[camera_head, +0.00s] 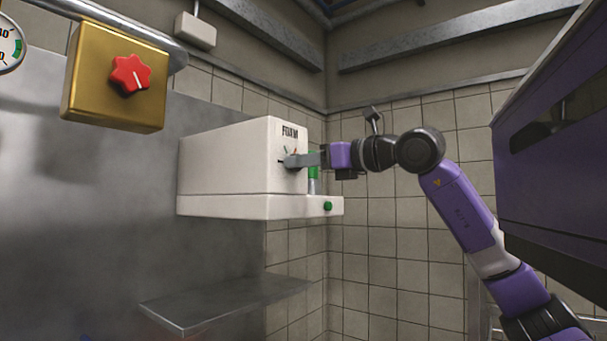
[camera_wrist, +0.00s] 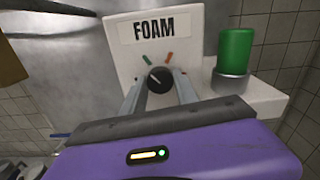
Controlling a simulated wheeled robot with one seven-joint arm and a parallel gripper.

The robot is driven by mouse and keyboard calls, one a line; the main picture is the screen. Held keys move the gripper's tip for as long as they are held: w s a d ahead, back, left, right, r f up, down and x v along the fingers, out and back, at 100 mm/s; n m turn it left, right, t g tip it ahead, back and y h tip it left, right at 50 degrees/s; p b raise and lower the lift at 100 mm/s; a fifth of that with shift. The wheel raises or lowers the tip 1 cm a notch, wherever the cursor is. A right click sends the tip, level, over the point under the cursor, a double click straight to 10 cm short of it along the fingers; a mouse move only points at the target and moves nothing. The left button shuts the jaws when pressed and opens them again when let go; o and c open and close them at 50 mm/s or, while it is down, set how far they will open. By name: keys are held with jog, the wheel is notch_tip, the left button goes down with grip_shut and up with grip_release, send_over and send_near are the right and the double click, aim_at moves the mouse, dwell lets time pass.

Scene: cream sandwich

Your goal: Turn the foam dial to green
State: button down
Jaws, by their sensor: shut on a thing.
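The white foam machine (camera_head: 225,160) is mounted on the wall, with a FOAM label on its front face. Its black foam dial (camera_wrist: 159,80) has a small pale pointer mark; it seems to lean to the upper left, but it is too small to read exactly. My gripper (camera_head: 293,161) reaches in from the right and is shut on the dial, one finger on each side.
A green cylinder (camera_wrist: 235,50) stands on a metal base on the machine's ledge, close beside my gripper. A gold box (camera_head: 95,95) with a red knob (camera_head: 131,75) hangs at the upper left. A metal shelf (camera_head: 225,302) juts out below. A dark purple panel (camera_head: 555,150) stands at the right.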

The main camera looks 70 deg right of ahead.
jog(key=shift+m+b, duration=0.5)
jog(key=shift+m, duration=0.3)
jog(key=c, duration=0.9)
grip_release()
jog(key=shift+c, duration=0.2)
jog(key=b+v, duration=0.1)
jog(key=v, duration=0.7)
jog(key=shift+b, duration=0.4)
jog(key=shift+w+r, duration=0.1)
